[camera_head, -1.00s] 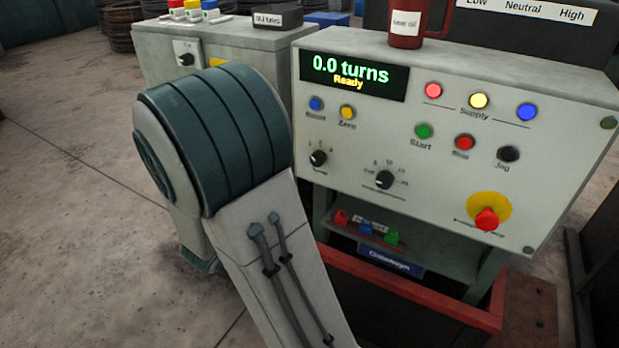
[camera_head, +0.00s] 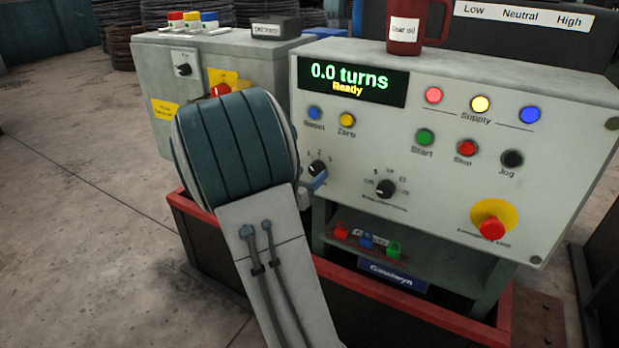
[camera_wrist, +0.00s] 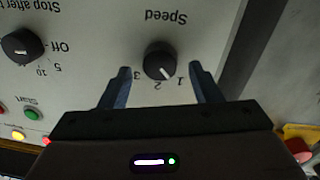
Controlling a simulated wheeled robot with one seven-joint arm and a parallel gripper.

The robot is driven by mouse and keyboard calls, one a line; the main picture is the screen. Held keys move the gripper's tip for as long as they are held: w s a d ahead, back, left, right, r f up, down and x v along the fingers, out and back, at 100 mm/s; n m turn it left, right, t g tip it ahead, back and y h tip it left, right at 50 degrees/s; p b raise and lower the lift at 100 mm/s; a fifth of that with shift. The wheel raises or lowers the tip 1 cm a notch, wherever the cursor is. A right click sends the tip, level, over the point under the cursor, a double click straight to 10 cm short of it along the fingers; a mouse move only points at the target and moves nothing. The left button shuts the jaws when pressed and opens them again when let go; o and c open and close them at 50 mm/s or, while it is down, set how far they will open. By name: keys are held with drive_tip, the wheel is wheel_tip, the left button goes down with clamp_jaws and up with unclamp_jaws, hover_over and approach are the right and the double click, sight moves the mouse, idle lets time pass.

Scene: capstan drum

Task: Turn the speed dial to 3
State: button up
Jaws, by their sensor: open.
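The "Stop after turns" dial (camera_head: 387,189) is right of the speed dial. The display (camera_head: 350,80) reads "0.0 turns Ready". Start (camera_head: 425,137), Stop (camera_head: 467,147) and a red emergency stop (camera_head: 492,228) are farther right. A red mug (camera_head: 404,35) stands on top. Colored padlocks (camera_head: 366,241) sit below.

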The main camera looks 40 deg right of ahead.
drive_tip(key=shift+w+d, duration=0.15)
drive_tip(key=shift+d, duration=0.3)
drive_tip(key=c, duration=1)
